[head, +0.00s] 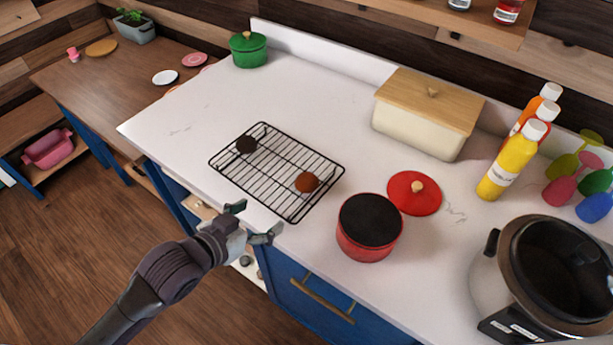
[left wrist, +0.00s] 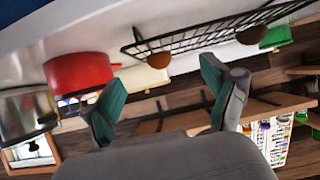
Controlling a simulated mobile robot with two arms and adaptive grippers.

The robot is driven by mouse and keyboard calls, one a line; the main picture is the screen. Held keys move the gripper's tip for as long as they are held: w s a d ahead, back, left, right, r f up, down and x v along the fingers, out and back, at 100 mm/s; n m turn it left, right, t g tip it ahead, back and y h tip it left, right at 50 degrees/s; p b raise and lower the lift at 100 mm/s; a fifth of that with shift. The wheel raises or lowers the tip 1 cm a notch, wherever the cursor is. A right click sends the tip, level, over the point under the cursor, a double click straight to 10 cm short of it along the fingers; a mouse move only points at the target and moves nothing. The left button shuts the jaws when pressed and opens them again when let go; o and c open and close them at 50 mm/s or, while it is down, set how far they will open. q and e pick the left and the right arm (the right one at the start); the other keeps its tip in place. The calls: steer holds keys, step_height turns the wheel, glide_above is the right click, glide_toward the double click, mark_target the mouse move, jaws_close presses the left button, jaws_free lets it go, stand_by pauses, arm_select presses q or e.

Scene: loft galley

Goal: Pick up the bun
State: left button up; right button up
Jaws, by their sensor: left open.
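A round brown bun (head: 307,182) rests on the right part of a black wire rack (head: 262,205) on the white counter. A darker, nearly black round item (head: 245,145) lies at the rack's far left. My left gripper (head: 257,222) is open and empty at the counter's front edge, in front of the rack and apart from the bun. In the left wrist view, which is upside down, the bun (left wrist: 158,60) shows beyond the gap between the fingers (left wrist: 162,72). The dark item (left wrist: 250,36) is farther right there. My right gripper is not in view.
A red pot (head: 368,240) stands right of the rack, with its red lid (head: 414,193) behind it. A cream bread box (head: 415,128), sauce bottles (head: 510,163) and a cooker (head: 500,290) are farther right. A green pot (head: 248,50) stands at the back. Counter left of the rack is clear.

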arm_select(q)
steer(key=r+h, duration=0.1)
steer(key=p, duration=0.2)
glide_toward(301, 184)
steer(key=shift+m, duration=0.4)
steer(key=x, duration=0.5)
steer(key=shift+d+f, duration=0.1)
steer(key=shift+f, duration=0.1)
steer(key=shift+w+d+f, duration=0.1)
steer(key=shift+w+d, duration=0.15)
steer(key=shift+w, duration=0.1)
steer(key=p+x, duration=0.1)
steer(key=x, duration=0.3)
steer(key=shift+w+d, duration=0.1)
steer(key=shift+w, duration=0.05)
steer(key=shift+w+d+f, duration=0.1)
steer(key=shift+w, duration=0.05)
steer(key=c, duration=1.1)
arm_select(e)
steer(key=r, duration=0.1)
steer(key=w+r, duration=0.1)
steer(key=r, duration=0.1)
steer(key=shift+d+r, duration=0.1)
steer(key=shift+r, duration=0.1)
